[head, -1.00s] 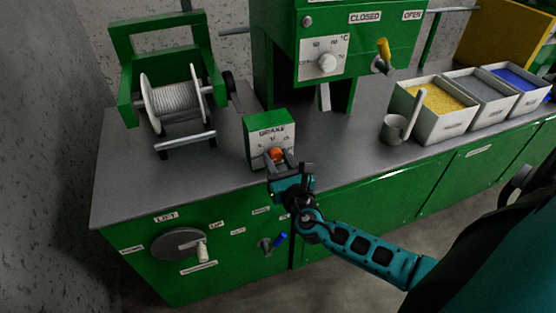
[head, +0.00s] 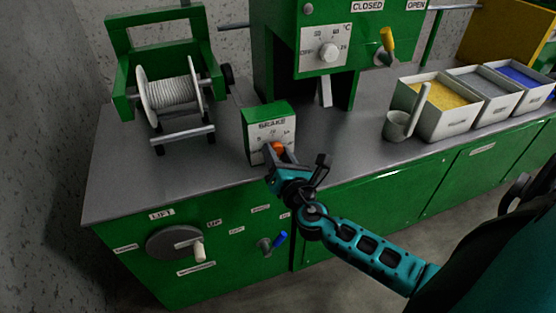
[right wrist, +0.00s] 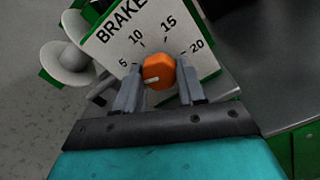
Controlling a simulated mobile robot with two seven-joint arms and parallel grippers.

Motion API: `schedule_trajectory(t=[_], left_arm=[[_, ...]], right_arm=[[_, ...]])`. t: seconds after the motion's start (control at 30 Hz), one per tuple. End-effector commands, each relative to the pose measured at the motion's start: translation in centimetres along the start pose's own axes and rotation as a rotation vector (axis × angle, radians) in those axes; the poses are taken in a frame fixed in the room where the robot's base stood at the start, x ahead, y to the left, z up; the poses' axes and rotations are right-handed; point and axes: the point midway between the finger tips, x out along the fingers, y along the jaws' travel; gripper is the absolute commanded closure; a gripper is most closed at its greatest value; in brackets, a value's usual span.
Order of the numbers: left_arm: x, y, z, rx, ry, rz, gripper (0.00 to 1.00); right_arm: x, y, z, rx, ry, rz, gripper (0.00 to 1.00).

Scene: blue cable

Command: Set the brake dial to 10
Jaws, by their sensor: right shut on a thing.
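The brake box (head: 255,122) is green with a white face marked BRAKE and stands on the bench. Its orange dial (head: 278,147) sits low on that face. In the right wrist view the dial (right wrist: 160,66) has a white mark on its lower left side. The numbers 5, 10, 15 and 20 fan out above it; I cannot tell which one the mark indicates. My right gripper (head: 277,160) is shut on the dial, with one finger on each side, as the right wrist view (right wrist: 158,75) shows. My left gripper is out of view.
A cable reel (head: 172,97) stands at the left of the bench. A temperature panel (head: 325,50) is behind the brake box. A metal cup (head: 397,125) and filled bins (head: 450,120) stand at the right. A lift crank (head: 180,243) is on the bench front.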

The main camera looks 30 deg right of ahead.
Motion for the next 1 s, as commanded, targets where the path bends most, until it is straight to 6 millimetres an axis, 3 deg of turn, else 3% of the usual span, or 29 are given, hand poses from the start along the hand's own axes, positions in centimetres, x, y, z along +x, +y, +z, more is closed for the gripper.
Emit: schedule_trajectory(t=[0.47,1.0], left_arm=[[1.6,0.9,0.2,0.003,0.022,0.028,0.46],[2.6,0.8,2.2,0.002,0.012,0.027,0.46]], right_arm=[[0.0,-0.1,-0.2,0.456,-0.001,-0.001,0.91],[0.0,0.1,0.0,0.957,-0.001,-0.002,0.91]])
